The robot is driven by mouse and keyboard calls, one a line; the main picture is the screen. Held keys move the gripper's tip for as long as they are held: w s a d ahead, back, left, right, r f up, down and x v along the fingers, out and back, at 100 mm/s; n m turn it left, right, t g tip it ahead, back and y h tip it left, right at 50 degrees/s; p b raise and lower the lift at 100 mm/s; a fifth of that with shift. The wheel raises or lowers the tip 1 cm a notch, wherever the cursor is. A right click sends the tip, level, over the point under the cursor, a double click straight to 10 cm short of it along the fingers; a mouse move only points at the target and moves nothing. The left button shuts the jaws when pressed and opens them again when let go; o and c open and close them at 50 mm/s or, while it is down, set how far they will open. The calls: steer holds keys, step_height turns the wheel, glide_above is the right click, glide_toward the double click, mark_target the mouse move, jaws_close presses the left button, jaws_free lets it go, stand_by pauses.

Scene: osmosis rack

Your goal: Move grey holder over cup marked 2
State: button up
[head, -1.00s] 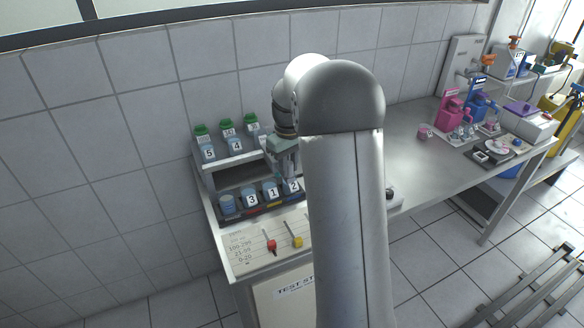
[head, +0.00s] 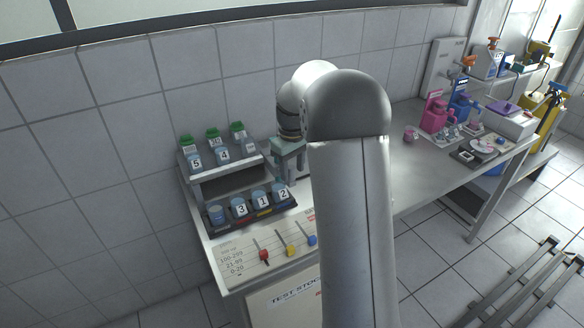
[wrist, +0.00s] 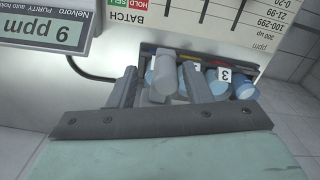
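My gripper shows in the wrist view (wrist: 159,82), with its two dark fingers on either side of a grey cylinder, the grey holder (wrist: 166,76). In the head view my gripper (head: 289,178) hangs just behind and above the right end of the cup rack. The blue cup marked 2 (head: 283,194) stands at that end, beside cups 1 (head: 261,200) and 3 (head: 239,207). In the wrist view cup 2 is not clearly visible near the holder; cup 3 (wrist: 243,87) shows to the right.
An unmarked blue cup (head: 217,214) stands at the rack's left. Green-capped bottles (head: 213,140) and jars 4 and 5 stand on a raised shelf behind. A meter (wrist: 43,25) reads 9 ppm. A panel with coloured sliders (head: 290,249) lies in front.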

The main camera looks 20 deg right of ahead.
step_height(320, 180, up, 18)
steer(key=b, duration=0.1)
steer(key=shift+f, duration=0.25)
stand_by(0.5)
